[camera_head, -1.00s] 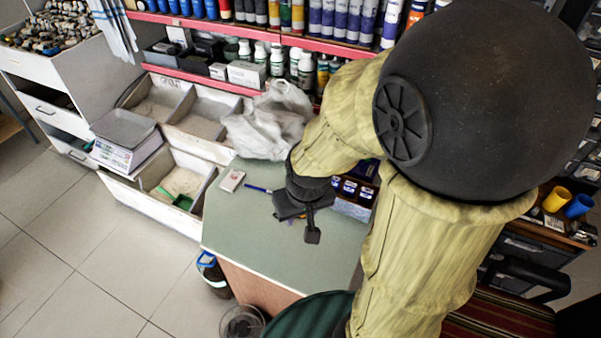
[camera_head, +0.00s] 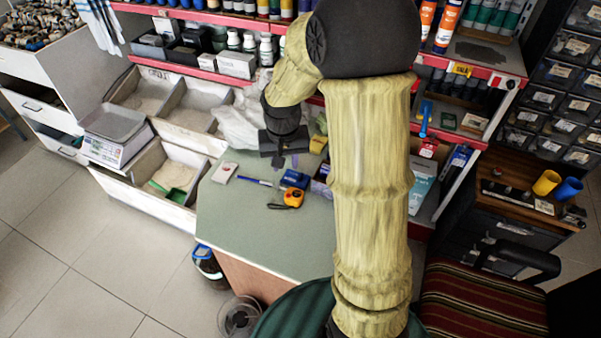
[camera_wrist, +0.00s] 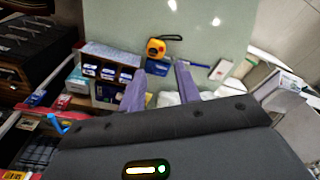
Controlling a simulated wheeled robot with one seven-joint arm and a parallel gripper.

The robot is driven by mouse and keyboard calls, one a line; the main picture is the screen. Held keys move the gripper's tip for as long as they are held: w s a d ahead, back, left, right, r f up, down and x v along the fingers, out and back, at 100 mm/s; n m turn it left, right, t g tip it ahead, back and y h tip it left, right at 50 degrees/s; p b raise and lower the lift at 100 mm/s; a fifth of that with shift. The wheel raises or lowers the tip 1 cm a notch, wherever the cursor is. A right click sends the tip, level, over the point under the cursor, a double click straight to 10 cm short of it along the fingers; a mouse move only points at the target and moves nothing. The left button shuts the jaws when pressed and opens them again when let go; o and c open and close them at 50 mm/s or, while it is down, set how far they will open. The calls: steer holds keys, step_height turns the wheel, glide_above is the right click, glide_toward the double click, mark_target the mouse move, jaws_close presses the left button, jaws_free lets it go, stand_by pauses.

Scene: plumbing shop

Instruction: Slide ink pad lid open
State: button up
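A small dark blue flat box, which looks like the ink pad (camera_head: 295,179), lies on the green-grey counter (camera_head: 235,225), just behind a yellow tape measure (camera_head: 292,198). It also shows in the wrist view (camera_wrist: 157,67), beyond my fingertips. I cannot make out its lid or whether it is open. My gripper (camera_head: 279,161) is above the back part of the counter, up and to the left of the blue box in the head view. In the wrist view its two purple fingers (camera_wrist: 160,80) are spread apart with nothing between them.
A blue pen (camera_head: 252,182) and a small white box (camera_head: 224,172) lie left of the blue box. Small ink boxes (camera_wrist: 108,74) stand beside it. A white plastic bag (camera_head: 237,125) and shelves are behind. The counter's front is clear.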

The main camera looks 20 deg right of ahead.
steer(key=w+d+f+m, duration=0.2)
steer(key=w, duration=0.3)
steer(key=w+d+f+m, duration=0.1)
steer(key=w+d+f, duration=0.15)
steer(key=w, duration=0.25)
steer(key=m+g, duration=0.1)
steer(key=m, duration=0.2)
glide_above(301, 175)
step_height(301, 175, down, 4)
step_height(301, 175, down, 16)
steer(key=p, duration=0.3)
steer(key=shift+w+f, duration=0.1)
steer(key=shift+f, duration=0.15)
steer(key=shift+c, duration=0.4)
jaws_close()
